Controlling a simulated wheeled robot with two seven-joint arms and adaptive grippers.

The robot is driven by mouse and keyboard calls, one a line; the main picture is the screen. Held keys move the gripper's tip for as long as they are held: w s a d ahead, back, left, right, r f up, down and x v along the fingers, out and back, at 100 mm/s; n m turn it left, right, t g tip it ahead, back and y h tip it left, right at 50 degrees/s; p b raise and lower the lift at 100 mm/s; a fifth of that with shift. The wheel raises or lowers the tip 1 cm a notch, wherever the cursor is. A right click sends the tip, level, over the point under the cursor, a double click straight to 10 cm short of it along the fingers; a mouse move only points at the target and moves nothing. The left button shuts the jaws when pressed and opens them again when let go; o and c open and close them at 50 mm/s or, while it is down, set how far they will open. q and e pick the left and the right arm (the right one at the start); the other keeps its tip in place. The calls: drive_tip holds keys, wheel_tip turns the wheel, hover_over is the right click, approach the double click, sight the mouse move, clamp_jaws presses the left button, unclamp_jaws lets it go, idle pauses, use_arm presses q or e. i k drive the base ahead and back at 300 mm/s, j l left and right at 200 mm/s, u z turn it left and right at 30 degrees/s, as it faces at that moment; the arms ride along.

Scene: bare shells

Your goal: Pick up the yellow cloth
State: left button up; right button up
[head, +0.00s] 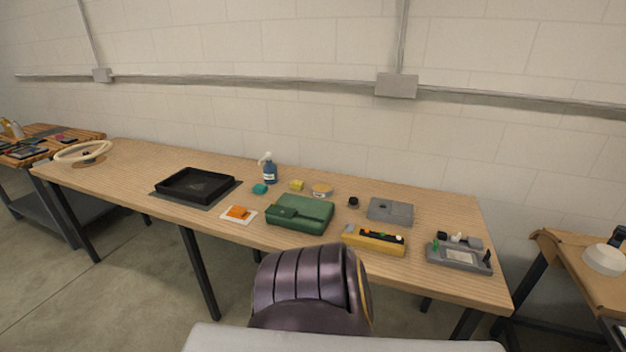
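A small yellow block-like item (296,185) lies toward the back of the long wooden table, near its middle. It is the best match I see for the yellow cloth, but it is too small to tell whether it is folded fabric. It sits behind the green case (300,212), right of the blue spray bottle (269,172) and left of a round tin (322,190). Nothing appears to cover it. Neither of my grippers is in view.
A teal item (260,189), an orange item on a white sheet (248,219) and a black tray (170,186) lie to the left. A yellow box (367,245), grey case (390,211) and grey organizer (446,262) stand right.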

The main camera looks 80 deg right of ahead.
sight(296, 185)
drive_tip(key=z, duration=2.7)
drive_tip(key=j+z, duration=0.1)
drive_tip(key=i+j, duration=0.05)
drive_tip(key=j, duration=0.05)
